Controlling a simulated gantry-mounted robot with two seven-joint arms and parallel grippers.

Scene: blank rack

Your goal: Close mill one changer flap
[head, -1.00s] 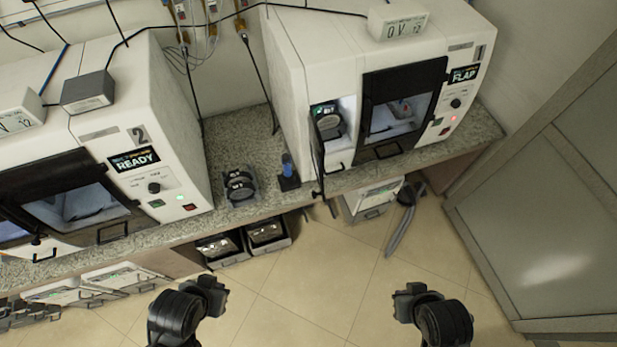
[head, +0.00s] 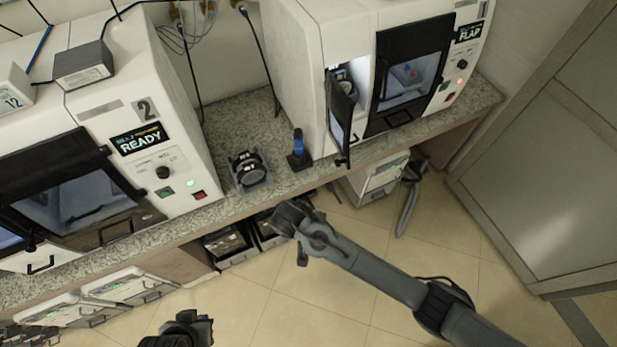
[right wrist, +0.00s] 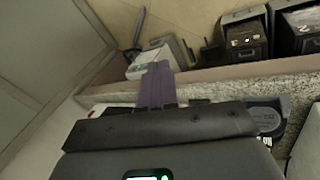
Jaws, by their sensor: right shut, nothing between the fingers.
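Mill one (head: 300,30) is the white machine at the right of the head view, with FLAP on its display (head: 468,32). Its changer flap (head: 340,115) is a narrow dark panel swung outward from the opening (head: 350,75) at the left of the front. My right gripper (head: 290,222) is at the bench's front edge, below and left of the flap and apart from it. Its shut, empty fingers show in the right wrist view (right wrist: 157,85). My left gripper (head: 200,328) is low in the head view, and its jaws cannot be made out.
A round dark holder (head: 248,170) and a blue-topped stand (head: 298,150) are on the speckled bench (head: 235,125) left of the flap. Mill two (head: 165,95) shows READY. Trays (head: 228,240) sit below the bench. A grey cabinet (head: 545,170) stands at the right.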

